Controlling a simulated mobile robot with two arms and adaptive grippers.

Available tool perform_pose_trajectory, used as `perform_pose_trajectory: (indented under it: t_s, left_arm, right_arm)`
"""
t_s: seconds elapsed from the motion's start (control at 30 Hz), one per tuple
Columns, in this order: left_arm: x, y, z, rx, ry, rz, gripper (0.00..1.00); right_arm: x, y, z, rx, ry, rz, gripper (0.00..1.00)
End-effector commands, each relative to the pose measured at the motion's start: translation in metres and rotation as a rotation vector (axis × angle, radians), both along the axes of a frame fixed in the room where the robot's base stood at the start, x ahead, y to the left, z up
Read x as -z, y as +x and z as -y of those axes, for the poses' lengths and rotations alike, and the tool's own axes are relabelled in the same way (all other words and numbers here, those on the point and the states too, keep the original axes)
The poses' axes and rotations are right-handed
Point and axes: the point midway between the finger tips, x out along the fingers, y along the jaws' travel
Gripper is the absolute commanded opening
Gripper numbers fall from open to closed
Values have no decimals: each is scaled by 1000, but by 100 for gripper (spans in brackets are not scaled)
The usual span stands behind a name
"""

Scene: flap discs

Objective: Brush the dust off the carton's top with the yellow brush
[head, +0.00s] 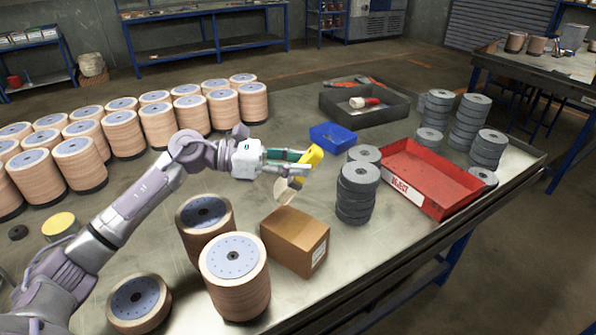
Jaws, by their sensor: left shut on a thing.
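The brown carton (295,241) stands on the metal table in the middle of the head view, with a small white label on its right side. My left gripper (296,168) is above and behind the carton, shut on the yellow brush (310,161). The brush's pale lower end hangs below the fingers, apart from the carton's top. The fingers hide part of the brush. Dust on the carton's top is too small to tell. My right gripper is not in view.
Tall stacks of flap discs (235,274) stand close to the carton's left. Grey disc stacks (357,191) stand to its right, by a red tray (432,207). A blue bin (333,139) and a dark tray (365,116) are behind. Bare table lies in front of the carton.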

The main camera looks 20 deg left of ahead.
Motion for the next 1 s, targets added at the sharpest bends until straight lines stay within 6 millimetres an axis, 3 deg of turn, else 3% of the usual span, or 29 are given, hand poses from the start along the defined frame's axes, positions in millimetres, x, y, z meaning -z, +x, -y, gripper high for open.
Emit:
perform_pose_trajectory:
  t_s: [0.4, 1.0]
  left_arm:
    - [-37, 0, -9, -5, 0, 1, 0]
    - [-39, 0, -9, -5, 0, 0, 0]
  right_arm:
    - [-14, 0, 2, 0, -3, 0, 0]
    - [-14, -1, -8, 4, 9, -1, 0]
